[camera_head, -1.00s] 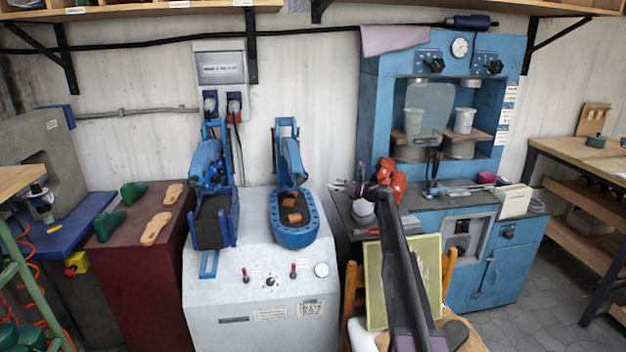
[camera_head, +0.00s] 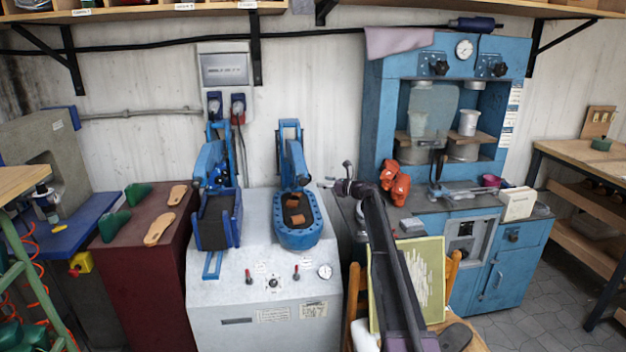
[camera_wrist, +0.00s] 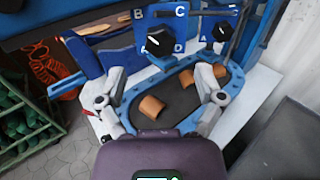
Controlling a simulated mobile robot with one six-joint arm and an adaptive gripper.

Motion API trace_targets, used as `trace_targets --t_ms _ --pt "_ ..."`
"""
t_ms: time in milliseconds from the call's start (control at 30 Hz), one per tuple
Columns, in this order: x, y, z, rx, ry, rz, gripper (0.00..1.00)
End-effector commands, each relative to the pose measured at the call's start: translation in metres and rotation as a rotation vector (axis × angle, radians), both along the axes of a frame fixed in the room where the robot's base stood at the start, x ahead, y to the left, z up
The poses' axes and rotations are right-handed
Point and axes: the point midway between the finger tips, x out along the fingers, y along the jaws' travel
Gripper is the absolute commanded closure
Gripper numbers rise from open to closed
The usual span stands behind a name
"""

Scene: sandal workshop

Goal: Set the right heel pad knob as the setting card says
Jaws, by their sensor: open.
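Two black knobs show in the wrist view, a left one (camera_wrist: 160,42) and a right one (camera_wrist: 221,33), on blue surfaces with white letters around them. The letters A, B, C and D are readable, but each pointer's exact setting is unclear. My gripper (camera_wrist: 160,84) is open and empty, with its fingers apart over the blue oval tray (camera_wrist: 232,84) on this side of the knobs. It touches neither knob. In the head view my gripper (camera_head: 343,183) is to the right of that tray (camera_head: 297,239). I cannot tell which sheet is the setting card.
Brown pads (camera_wrist: 152,107) lie in the oval tray. The grey-white machine (camera_head: 262,330) carries small levers and a gauge. A blue press (camera_head: 375,110) with two black dials stands right. A yellow-green board (camera_head: 433,250) is beside my arm.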

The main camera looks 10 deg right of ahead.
Motion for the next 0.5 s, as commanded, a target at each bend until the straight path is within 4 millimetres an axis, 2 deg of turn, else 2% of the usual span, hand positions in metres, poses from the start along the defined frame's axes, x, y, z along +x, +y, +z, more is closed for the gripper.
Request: trace_targets --t_ms 200,500 --pt "0.022 0.026 0.0 0.0 0.0 0.001 0.13" --pt "0.038 0.047 0.0 0.0 0.0 -0.001 0.13"
